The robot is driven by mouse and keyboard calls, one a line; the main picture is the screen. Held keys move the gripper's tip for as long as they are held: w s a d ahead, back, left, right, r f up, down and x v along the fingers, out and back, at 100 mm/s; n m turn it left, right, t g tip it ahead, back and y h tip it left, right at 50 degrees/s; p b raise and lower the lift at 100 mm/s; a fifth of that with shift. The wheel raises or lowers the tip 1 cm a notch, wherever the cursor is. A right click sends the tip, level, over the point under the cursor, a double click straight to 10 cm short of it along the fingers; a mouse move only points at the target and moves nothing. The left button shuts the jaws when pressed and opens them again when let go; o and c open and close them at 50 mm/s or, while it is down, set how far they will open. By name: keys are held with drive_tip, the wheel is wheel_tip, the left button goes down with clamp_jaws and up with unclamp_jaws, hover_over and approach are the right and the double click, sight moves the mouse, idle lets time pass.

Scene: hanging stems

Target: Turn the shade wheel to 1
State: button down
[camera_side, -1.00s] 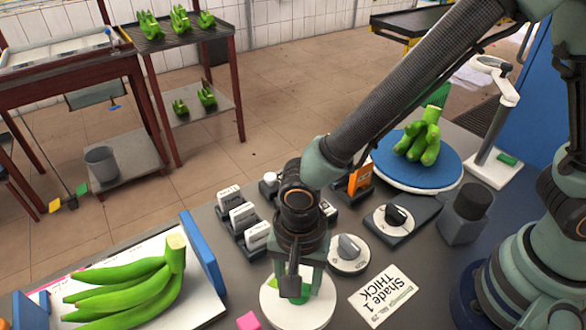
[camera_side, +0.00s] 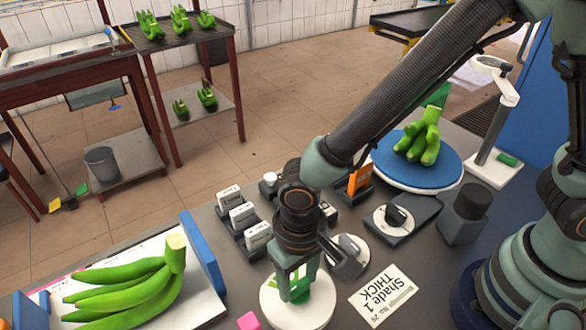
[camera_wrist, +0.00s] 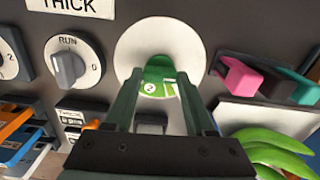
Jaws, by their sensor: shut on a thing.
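The shade wheel is a white disc (camera_side: 278,306) at the bottom middle of the side view, with a green grip part in its centre. It also shows in the wrist view (camera_wrist: 135,40), where the green part (camera_wrist: 155,80) carries a number 2. My gripper (camera_side: 293,292) points down over the disc, with its fingers closed around the green part. In the wrist view my gripper (camera_wrist: 157,88) hides part of the green piece and the near side of the disc. A white card (camera_side: 384,297) beside the wheel reads "Shade 1 THICK".
A grey-knobbed dial (camera_side: 352,249) stands close behind the wheel, partly behind my wrist; another dial (camera_side: 393,217) is farther back. A pink block (camera_side: 249,320) lies left of the wheel. Green bananas (camera_side: 130,286) lie on a board at left. More fruit sits on a blue turntable (camera_side: 455,165).

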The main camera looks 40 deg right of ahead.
drive_tip(key=n, duration=0.4)
drive_tip(key=shift+n, duration=0.3)
drive_tip(key=n, duration=0.3)
drive_tip(key=shift+n, duration=0.3)
drive_tip(key=n, duration=0.8)
drive_tip(key=shift+n, duration=0.3)
drive_tip(key=shift+c, duration=1.2)
unclamp_jaws()
